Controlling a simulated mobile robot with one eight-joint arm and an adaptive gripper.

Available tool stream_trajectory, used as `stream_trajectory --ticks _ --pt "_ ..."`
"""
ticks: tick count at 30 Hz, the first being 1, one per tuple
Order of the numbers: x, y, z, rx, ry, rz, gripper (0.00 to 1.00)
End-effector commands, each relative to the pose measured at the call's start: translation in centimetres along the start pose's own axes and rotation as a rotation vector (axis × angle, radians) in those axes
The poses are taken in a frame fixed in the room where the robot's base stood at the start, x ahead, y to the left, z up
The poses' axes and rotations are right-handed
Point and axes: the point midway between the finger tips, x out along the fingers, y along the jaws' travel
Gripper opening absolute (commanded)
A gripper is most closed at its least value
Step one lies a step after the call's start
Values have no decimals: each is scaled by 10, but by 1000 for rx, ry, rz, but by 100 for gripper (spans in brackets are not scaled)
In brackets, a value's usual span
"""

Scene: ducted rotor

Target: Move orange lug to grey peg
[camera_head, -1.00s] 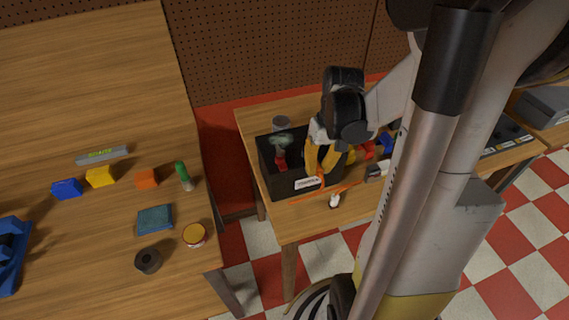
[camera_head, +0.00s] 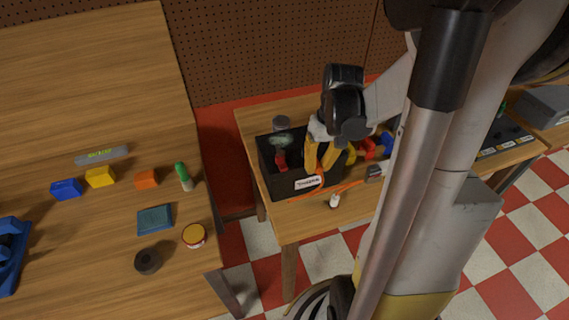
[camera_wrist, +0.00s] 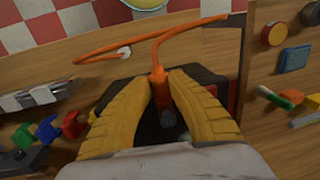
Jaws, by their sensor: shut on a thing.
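My gripper (camera_head: 320,168), with yellow fingers, is over the black box on the right-hand table. In the wrist view my gripper (camera_wrist: 160,76) is shut on the orange lug (camera_wrist: 159,88), which sits between the fingertips with a darker tip pointing down the picture. An orange cable (camera_wrist: 185,29) runs from the lug and loops to the left; the cable (camera_head: 345,187) also shows along the table front in the head view. I cannot make out the grey peg for certain; my arm hides part of the right-hand table.
The black box (camera_head: 265,165) holds red and greenish items. Red and blue pieces (camera_head: 368,150) lie right of the box.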

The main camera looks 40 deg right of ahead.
Motion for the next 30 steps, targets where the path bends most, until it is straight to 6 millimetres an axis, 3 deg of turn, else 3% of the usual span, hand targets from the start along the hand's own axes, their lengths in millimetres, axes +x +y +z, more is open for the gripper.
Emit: stream_trajectory --ticks 24,25,26,30 --pt "0 0 -21 0 0 0 0" --pt "0 0 -20 0 0 0 29" --pt "0 0 -20 0 0 0 38" --pt "0 0 -20 0 0 0 42"
